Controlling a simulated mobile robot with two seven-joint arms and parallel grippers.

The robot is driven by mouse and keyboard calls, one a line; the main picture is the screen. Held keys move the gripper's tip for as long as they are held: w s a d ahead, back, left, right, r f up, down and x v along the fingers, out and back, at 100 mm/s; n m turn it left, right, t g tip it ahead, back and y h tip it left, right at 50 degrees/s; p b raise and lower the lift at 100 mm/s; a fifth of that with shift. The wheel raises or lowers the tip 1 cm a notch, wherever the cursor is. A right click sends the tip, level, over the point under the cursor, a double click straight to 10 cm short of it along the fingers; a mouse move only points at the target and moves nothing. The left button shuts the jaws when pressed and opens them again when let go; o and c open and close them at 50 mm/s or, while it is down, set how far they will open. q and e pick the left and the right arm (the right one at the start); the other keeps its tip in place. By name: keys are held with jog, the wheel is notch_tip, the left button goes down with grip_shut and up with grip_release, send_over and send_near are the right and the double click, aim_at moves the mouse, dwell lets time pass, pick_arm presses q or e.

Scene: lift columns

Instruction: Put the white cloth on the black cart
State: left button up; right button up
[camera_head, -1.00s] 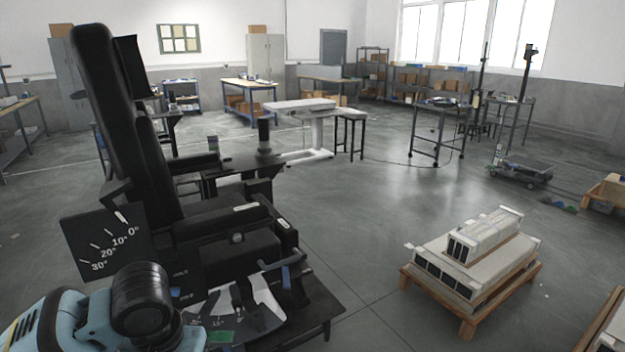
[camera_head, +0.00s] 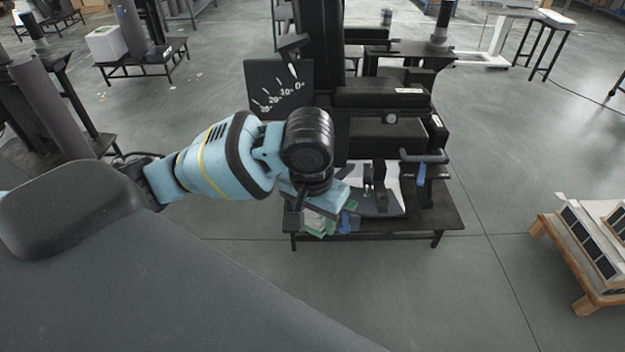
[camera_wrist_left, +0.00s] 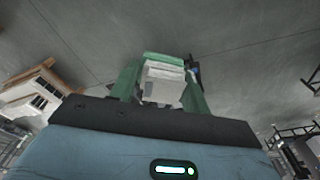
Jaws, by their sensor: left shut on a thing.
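My left gripper (camera_head: 318,222) is in front of a low black stand in the head view, its fingers partly hidden by my wrist. In the left wrist view its green fingers (camera_wrist_left: 164,85) are shut on a pale, block-like bundle, which looks like the folded white cloth (camera_wrist_left: 162,82). The black stand (camera_head: 425,222) carries a black chair-like column. A white sheet-like surface with dark tools lies on it. I cannot tell whether this stand is the black cart. My right gripper is in neither view.
A blue-handled part (camera_head: 422,170) sticks out at the stand's right side. A wooden pallet (camera_head: 570,265) with white and black blocks stands at the right. A low dark table (camera_head: 150,68) with a white box is at the back left. Floor in front of the stand is clear.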

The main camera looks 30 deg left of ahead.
pick_arm(q)
jog(key=s+f, duration=0.4)
jog(key=f, duration=1.1)
jog(key=shift+a, duration=0.15)
